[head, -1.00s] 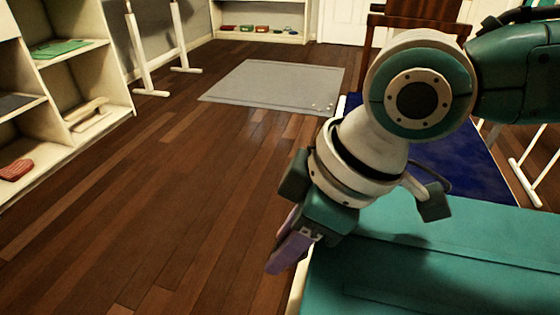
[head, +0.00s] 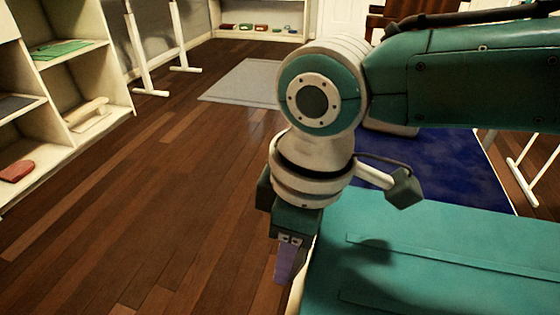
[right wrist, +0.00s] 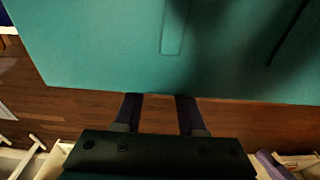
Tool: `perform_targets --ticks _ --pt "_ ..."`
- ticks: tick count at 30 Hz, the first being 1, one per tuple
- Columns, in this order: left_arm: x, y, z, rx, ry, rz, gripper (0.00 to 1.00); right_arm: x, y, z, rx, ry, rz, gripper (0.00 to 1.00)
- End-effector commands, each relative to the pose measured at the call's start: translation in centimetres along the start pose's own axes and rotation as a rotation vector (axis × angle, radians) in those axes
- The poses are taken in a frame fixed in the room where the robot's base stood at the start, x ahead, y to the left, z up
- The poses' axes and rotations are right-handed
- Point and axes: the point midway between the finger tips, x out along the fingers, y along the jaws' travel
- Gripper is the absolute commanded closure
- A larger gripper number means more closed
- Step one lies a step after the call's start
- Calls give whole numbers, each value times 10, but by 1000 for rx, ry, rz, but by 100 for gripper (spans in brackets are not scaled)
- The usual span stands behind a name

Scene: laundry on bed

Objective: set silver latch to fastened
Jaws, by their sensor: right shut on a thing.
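I see no silver latch in either view. My right gripper (head: 287,268) points down just off the left edge of the teal bed surface (head: 440,250). In the right wrist view, its purple fingers (right wrist: 160,108) stand apart at the edge of the teal surface (right wrist: 100,45), with floor showing between them. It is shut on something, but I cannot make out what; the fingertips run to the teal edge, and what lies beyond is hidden. My left gripper is not in view.
A cream shelf unit (head: 98,55) stands at the left. A grey mat (head: 240,85) lies on the open wooden floor (head: 140,190). A dark blue surface (head: 440,165) lies behind the teal one. A brown chair (head: 400,18) is at the back.

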Motion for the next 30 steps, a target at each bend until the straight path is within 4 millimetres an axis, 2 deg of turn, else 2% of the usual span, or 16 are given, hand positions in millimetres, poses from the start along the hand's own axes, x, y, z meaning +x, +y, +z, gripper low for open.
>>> perform_targets --ticks 13,30 --pt "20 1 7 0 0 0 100 8 -1 4 -1 -246 -2 100" --pt "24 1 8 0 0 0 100 6 0 7 0 -293 0 100"
